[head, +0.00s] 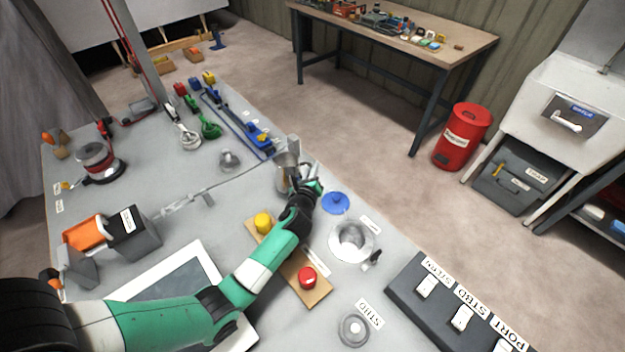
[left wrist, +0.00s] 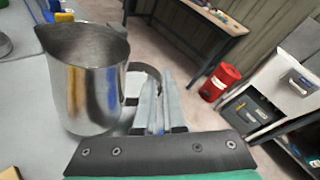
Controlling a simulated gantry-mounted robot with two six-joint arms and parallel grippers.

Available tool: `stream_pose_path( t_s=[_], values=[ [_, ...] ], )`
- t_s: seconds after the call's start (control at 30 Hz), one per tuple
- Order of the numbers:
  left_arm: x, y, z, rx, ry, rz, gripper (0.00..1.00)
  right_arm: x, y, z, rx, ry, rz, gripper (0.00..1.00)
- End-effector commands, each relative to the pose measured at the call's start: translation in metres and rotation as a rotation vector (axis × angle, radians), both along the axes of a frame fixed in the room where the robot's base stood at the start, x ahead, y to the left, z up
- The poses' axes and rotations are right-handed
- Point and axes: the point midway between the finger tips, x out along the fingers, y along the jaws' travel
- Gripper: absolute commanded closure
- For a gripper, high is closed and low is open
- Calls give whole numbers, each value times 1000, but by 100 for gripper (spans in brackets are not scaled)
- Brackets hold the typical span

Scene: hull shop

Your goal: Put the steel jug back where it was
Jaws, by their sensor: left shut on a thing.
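The steel jug (head: 286,172) is upright near the far right edge of the grey bench. It shows large in the left wrist view (left wrist: 88,88), with its handle (left wrist: 148,72) toward my fingers. My left gripper (head: 313,178) is at the jug's right side, and its fingers (left wrist: 157,105) are shut on the handle. I cannot tell whether the jug's base touches the bench. My right gripper is not in view.
A blue disc (head: 335,203) and a pale round dish (head: 351,241) lie nearer on the bench (head: 235,185). A wooden board (head: 314,290) carries yellow and red buttons. A metal cone (head: 229,160) and blue clamp (head: 258,140) are left of the jug.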

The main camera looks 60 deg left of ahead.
Motion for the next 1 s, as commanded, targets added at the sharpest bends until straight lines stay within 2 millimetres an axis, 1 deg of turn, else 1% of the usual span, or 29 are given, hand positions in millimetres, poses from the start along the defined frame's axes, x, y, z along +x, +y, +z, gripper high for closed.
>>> stream_pose_path(
  t_s=[0.07, 0.17, 0.23, 0.3, 0.33, 0.57, 0.7, 0.73, 0.87, 1.0],
  values=[
    [0, 1, 1, 2, -1, 0, 100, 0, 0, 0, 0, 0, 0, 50],
    [3, 6, -8, 2, -1, 1, 100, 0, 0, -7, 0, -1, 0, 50],
    [3, 5, -23, 0, 0, -1, 100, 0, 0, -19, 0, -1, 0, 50],
    [3, 5, -35, 0, 0, -1, 100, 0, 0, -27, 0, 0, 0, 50],
    [3, 5, -37, 1, -1, 0, 100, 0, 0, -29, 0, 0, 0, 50],
    [3, 4, -35, 1, -1, 0, 100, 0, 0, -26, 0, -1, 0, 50],
    [3, 4, -39, 1, -1, 0, 100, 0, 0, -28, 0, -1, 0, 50],
    [3, 4, -38, -1, -1, 0, 88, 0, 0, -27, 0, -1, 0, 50],
    [3, 4, -38, -1, -1, 0, 64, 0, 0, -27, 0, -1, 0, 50],
    [3, 4, -38, 0, -1, -1, 63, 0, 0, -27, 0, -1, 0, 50]
  ],
)
